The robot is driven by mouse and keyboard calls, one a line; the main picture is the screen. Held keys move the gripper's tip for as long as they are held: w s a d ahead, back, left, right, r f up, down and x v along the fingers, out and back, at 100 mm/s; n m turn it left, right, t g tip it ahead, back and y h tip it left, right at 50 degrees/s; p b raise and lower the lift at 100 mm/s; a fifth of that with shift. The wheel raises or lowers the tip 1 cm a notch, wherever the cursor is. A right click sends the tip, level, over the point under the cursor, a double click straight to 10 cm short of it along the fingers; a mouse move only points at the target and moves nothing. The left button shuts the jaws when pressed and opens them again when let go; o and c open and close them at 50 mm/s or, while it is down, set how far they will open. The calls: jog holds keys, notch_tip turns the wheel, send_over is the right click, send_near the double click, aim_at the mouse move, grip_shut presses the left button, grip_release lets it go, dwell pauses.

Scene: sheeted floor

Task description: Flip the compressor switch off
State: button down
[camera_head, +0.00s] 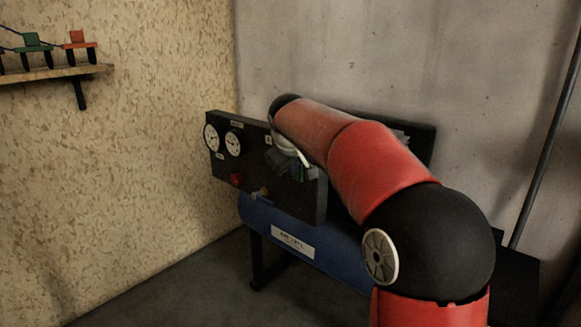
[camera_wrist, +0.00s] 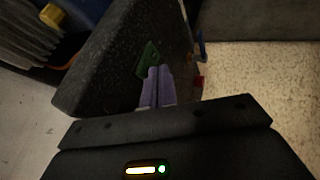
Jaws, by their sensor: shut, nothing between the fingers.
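The compressor has a dark control panel (camera_head: 222,165) above a blue tank (camera_head: 262,220). The panel also shows in the wrist view (camera_wrist: 105,70). A small green part that looks like the switch (camera_wrist: 149,55) sits on the panel face in the wrist view; its position, on or off, is unclear. My gripper (camera_wrist: 160,70) is shut and empty, its two purple fingers side by side. Their tips are right beside the green part; I cannot tell whether they touch. In the head view my gripper (camera_head: 297,172) is at the panel's right half, partly covering it.
Two white gauges (camera_head: 222,140), a red knob (camera_head: 236,179) and a brass fitting (camera_head: 262,192) are on the panel. A wall shelf (camera_head: 55,73) with small red and green items is at upper left. Walls stand close behind and left. Floor at the lower left is clear.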

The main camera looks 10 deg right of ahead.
jog(key=shift+w+d+r+p, duration=0.1)
jog(key=shift+w+d+p, duration=0.1)
jog(key=shift+d+p, duration=0.15)
jog(key=shift+r, duration=0.15)
jog(key=shift+r+p, duration=0.7)
jog(key=shift+p, duration=0.1)
